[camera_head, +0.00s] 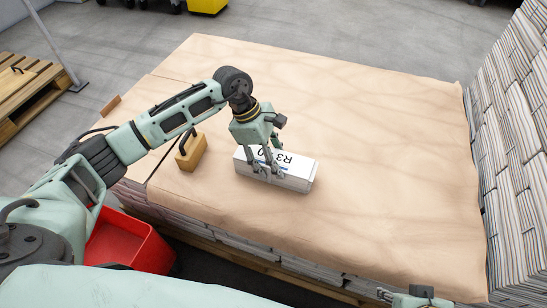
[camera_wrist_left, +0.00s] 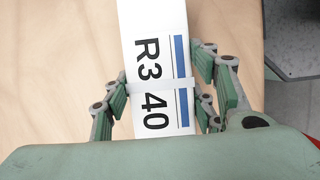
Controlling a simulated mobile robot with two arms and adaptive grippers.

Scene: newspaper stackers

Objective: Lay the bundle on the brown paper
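The bundle (camera_head: 298,172) is a white block marked "R3 40" with a blue stripe and a pale strap. It appears to lie flat on the brown paper (camera_head: 380,130), near the front edge. My left gripper (camera_head: 268,170) is down over the bundle, with fingers along both long sides. In the left wrist view the bundle (camera_wrist_left: 155,60) lies slightly skewed between the splayed fingers (camera_wrist_left: 160,105), with narrow gaps showing; firm contact is not visible. My right gripper (camera_head: 405,296) is only partly in view at the bottom edge, and its opening is unclear.
A wooden block with a dark handle (camera_head: 191,152) stands left of the bundle. Tall newspaper stacks (camera_head: 515,130) border the paper on the right. A red bin (camera_head: 130,243) stands at the front left. The paper is clear behind and right of the bundle.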

